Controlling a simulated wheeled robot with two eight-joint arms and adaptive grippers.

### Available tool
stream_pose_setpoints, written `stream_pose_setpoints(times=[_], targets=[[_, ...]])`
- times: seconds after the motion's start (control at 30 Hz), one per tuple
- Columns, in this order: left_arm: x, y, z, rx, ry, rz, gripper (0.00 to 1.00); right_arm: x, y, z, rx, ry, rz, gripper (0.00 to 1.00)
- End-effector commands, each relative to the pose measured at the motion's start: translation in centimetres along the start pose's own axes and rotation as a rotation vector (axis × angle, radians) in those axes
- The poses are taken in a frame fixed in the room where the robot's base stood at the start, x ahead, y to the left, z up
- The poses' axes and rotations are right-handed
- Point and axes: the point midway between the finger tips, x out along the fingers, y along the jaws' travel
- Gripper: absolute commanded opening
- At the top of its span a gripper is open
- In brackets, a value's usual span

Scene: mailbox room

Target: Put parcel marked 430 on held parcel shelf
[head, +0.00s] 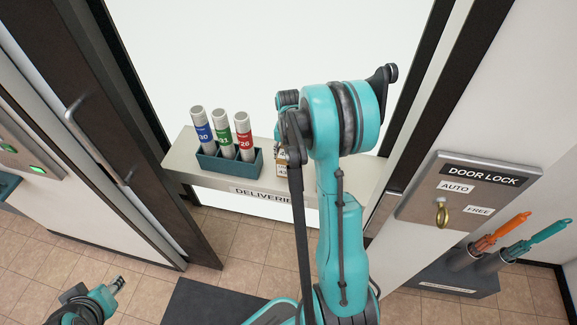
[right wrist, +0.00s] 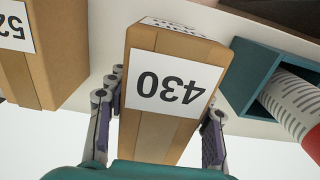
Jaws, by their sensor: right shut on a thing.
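The parcel marked 430 (right wrist: 158,125) is a brown box with a white label, upside down in the right wrist view. My right gripper (right wrist: 167,95) is shut on it, one finger on each side. In the head view the parcel is mostly hidden behind my right arm, with only a small part (head: 283,158) showing at the deliveries shelf (head: 180,150). I cannot tell whether it still touches the shelf. My left gripper (head: 118,284) is low at the bottom left, away from everything; its opening is unclear. No held parcel shelf can be made out.
A teal holder (head: 245,169) with three labelled tubes stands on the deliveries shelf beside the parcel. A second brown parcel (right wrist: 62,70) is close on the other side. A door lock panel (head: 420,205) and a dark holder with orange and teal-handled tools (head: 450,275) are at right.

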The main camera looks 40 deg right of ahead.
Motion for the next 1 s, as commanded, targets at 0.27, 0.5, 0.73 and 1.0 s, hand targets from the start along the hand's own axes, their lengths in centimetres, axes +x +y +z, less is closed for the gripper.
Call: stream_pose_setpoints(times=[0.27,0.5,0.73,1.0], targets=[[1.3,0.0,0.9,0.0,0.0,0.0,0.36,3.7,0.0,0.0,-0.001,0.0,0.0,0.0],[1.2,0.0,0.8,0.0,0.0,0.0,0.36,3.7,0.0,0.1,-0.001,0.0,0.0,0.0],[1.4,0.0,1.0,0.0,0.0,0.0,0.36,4.0,0.0,0.1,-0.001,0.0,0.0,0.72],[1.4,0.0,1.0,0.0,0.0,0.0,0.36,4.0,0.0,0.1,-0.001,0.0,0.0,0.72]])
